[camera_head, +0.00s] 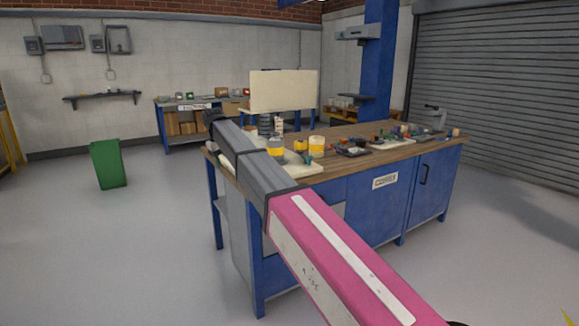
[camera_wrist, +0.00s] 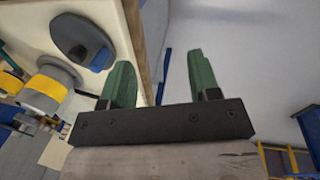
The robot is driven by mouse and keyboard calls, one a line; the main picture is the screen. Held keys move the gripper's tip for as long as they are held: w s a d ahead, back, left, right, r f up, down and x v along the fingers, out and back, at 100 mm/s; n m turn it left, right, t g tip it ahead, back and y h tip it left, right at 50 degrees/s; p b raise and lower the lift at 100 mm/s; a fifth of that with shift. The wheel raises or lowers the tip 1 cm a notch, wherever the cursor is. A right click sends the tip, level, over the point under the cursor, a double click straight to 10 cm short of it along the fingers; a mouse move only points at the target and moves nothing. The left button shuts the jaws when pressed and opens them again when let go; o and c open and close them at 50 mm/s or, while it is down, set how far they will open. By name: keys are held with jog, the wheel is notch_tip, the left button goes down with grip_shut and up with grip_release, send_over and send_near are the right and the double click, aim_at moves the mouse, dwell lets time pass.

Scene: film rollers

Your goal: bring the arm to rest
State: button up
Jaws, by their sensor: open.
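My gripper shows in the wrist view (camera_wrist: 157,80) with its two green fingers spread apart and nothing between them. Past the fingers I see the edge of the workbench top and grey floor. In the head view my pink and grey arm reaches from the lower right up to the near left end of the workbench (camera_head: 405,156). The fingers themselves are hidden or too small to tell there.
Yellow-banded rollers (camera_head: 316,146) stand on the bench, one also in the wrist view (camera_wrist: 46,90), with a grey and blue piece (camera_wrist: 82,42) beside it. Small parts (camera_head: 400,132) lie farther right. A green bin (camera_head: 108,164) stands on open floor at left.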

jog(key=s+d+f+m, duration=0.2)
jog(key=s+d+f, duration=0.2)
jog(key=d+f, duration=0.85)
jog(key=s+d+f+m, duration=0.2)
jog(key=s+d+f, duration=0.3)
jog(key=d+f, duration=0.75)
jog(key=s+d+f+m, duration=0.2)
jog(key=s+d+f, duration=0.4)
jog(key=s+d, duration=0.3)
jog(key=s+d+f+m+g+y, duration=0.1)
jog(key=s+d+f+m, duration=0.1)
jog(key=s+d+f, duration=0.4)
jog(key=s+d, duration=0.3)
jog(key=d, duration=0.1)
jog(key=shift+d+f+y, duration=0.15)
jog(key=shift+d+y, duration=0.15)
